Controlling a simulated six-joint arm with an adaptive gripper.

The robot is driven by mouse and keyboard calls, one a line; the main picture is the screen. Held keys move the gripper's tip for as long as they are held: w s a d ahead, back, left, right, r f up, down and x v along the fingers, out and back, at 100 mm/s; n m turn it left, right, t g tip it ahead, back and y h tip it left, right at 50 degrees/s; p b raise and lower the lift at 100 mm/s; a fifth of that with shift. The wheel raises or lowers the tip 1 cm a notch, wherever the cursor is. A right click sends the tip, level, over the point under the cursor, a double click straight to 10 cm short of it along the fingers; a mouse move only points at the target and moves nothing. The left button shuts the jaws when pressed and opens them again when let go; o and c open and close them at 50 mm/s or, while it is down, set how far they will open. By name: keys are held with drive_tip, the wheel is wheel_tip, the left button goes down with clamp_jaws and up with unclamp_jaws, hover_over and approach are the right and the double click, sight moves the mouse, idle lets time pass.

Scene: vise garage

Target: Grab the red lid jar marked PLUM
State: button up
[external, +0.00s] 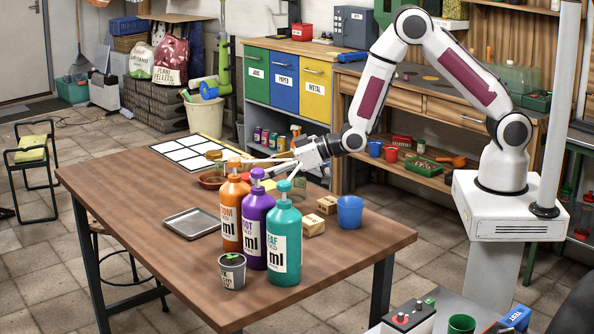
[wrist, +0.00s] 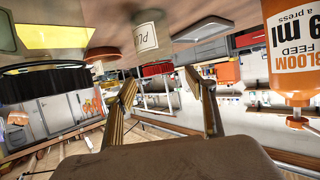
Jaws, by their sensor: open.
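In the wrist view, which is upside down, a jar with a pale label reading "PLU" (wrist: 146,36) stands on the table, beyond my fingertips and slightly left of the middle between them. In the external view I cannot pick this jar out for certain; my gripper and the bottles cover that part of the table. My gripper (external: 254,167) is open and low over the table, pointing left behind the bottles. Its two spread fingers also show in the wrist view (wrist: 160,77), with nothing between them.
Orange (external: 233,215), purple (external: 256,235) and teal (external: 284,245) pump bottles stand close in front of my gripper. A grey cup (external: 232,272), metal tray (external: 192,222), blue cup (external: 350,212) and wooden blocks (external: 314,225) are nearby. The table's left front (external: 130,220) is clear.

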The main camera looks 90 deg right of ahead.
sight(246, 176)
drive_tip(key=shift+w+f, duration=0.85)
drive_tip(key=shift+w, duration=0.25)
drive_tip(key=shift+x, duration=1.25)
drive_tip(key=shift+c, duration=0.3)
drive_tip(key=c, duration=1.3)
